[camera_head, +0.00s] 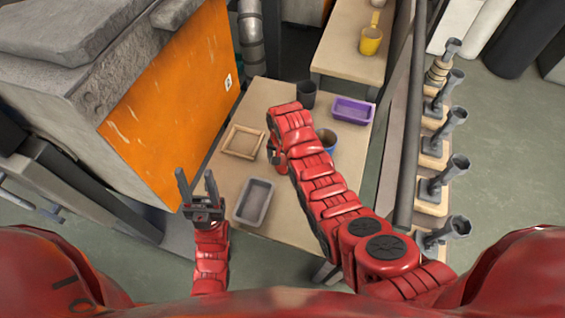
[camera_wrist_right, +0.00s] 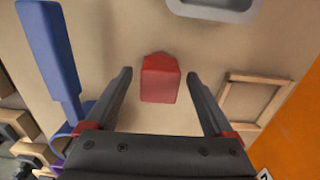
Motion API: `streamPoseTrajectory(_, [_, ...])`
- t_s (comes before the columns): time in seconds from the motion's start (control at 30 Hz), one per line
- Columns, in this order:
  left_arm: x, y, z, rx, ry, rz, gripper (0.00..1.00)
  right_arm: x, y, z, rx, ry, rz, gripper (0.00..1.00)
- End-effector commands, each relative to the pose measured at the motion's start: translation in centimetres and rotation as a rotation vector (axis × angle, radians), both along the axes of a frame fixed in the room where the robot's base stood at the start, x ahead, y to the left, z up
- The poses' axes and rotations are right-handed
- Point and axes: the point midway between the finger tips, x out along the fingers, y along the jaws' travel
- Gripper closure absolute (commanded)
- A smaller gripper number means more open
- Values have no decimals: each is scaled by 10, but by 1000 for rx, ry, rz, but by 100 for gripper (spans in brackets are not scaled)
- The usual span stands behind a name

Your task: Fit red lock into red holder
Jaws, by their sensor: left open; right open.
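A small red block (camera_wrist_right: 160,78), which looks like the red lock, rests on the beige table in the right wrist view. My right gripper (camera_wrist_right: 160,80) is open above it, with a finger to each side and the block seen between them. I cannot tell how high the gripper is or whether it touches the block. In the head view the right arm hides most of this spot. My left gripper (camera_head: 197,183) is open and empty, raised left of the grey tray. I cannot make out a red holder in either view.
An orange-sided furnace (camera_head: 170,105) stands left. A rack with several grey tools (camera_head: 432,150) stands right.

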Motion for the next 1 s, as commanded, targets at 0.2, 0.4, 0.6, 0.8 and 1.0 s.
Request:
streamPoseTrajectory(0.2, [0,0,4,0,0,0,50,-1,0,-13,-1,1,0,12])
streamPoseTrajectory(0.4, [0,0,3,0,0,0,50,0,0,-15,1,-1,0,12])
streamPoseTrajectory(0.6, [0,0,3,0,0,0,50,0,0,-15,1,-1,0,40])
streamPoseTrajectory(0.8, [0,0,3,0,0,0,50,0,0,-15,1,-1,0,76])
streamPoseTrajectory(1.0, [0,0,3,0,0,0,50,0,0,-14,1,-1,0,100])
